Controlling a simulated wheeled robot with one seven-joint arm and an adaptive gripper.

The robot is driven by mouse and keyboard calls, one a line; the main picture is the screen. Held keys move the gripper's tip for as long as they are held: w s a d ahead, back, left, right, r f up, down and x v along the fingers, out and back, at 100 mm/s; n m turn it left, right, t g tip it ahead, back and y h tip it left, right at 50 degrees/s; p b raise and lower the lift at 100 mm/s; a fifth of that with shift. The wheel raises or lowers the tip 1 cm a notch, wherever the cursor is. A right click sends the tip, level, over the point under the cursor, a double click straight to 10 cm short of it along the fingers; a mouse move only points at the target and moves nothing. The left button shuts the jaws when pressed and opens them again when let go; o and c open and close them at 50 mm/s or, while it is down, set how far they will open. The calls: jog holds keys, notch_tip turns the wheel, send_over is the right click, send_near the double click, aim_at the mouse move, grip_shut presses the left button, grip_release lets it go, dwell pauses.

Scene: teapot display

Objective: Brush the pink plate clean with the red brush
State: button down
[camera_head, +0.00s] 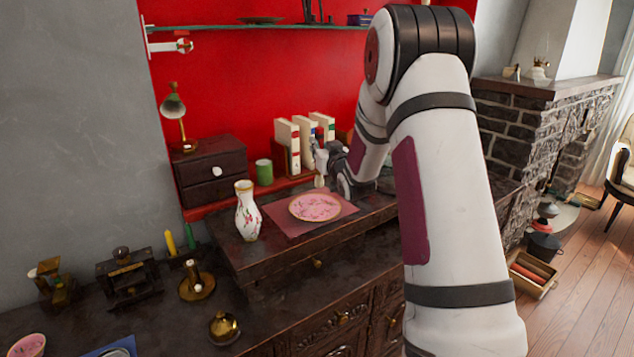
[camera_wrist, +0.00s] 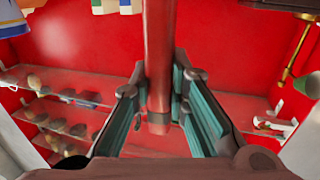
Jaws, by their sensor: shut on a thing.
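The pink plate (camera_head: 314,208) lies flat on a dusky pink mat (camera_head: 284,226) on the raised dark wooden ledge in the head view. Its face is mottled; I cannot tell pattern from dirt. My gripper (camera_head: 336,158) is just behind the plate, toward its upper right. In the wrist view my gripper (camera_wrist: 158,98) is shut on the red brush, whose red handle (camera_wrist: 158,50) runs between the fingers. In the head view a pale brush end (camera_head: 320,181) points down near the plate's back edge; contact with the plate cannot be told.
A white floral vase (camera_head: 248,212) stands left of the mat. A green cup (camera_head: 264,172) and upright books (camera_head: 288,145) stand behind. A dark drawer box (camera_head: 210,172) carries a lamp (camera_head: 174,107). Brass items, including a candle holder (camera_head: 196,283), stand on the lower counter.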

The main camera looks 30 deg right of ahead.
jog(key=w+b, duration=0.1)
jog(key=b, duration=0.2)
jog(key=w+a+f+b, duration=0.1)
jog(key=b, duration=0.2)
jog(key=shift+b, duration=0.3)
jog(key=shift+f, duration=0.1)
jog(key=shift+f+b, duration=1.8)
jog(key=shift+f, duration=1.1)
jog(key=shift+f+b, duration=0.9)
jog(key=shift+f, duration=0.15)
